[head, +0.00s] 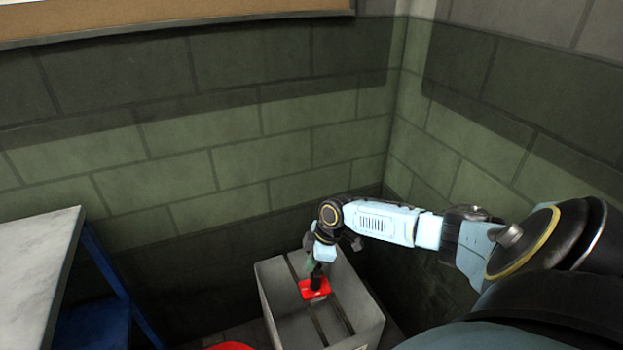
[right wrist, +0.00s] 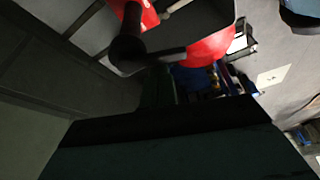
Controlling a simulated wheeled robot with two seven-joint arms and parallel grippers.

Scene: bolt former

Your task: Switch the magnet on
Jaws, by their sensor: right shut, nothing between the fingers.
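A red block (head: 314,290), which I take to be the magnet, sits in or on a grey slatted crate in the head view. A dark upright part stands over its middle; I cannot tell whether it is a lever on the block or my fingertips. My right gripper (head: 317,270) points down at the block from above, shut and empty; whether it touches is unclear. In the right wrist view a red piece (right wrist: 148,14) with a black rounded part (right wrist: 126,48) shows near the top. The switch position cannot be made out. My left gripper is not in view.
The grey crate (head: 270,285) stands on the floor near the corner of green block walls. A white-topped table (head: 35,275) with blue legs stands at the left. A red rounded thing (head: 232,346) shows at the bottom edge, left of the crate.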

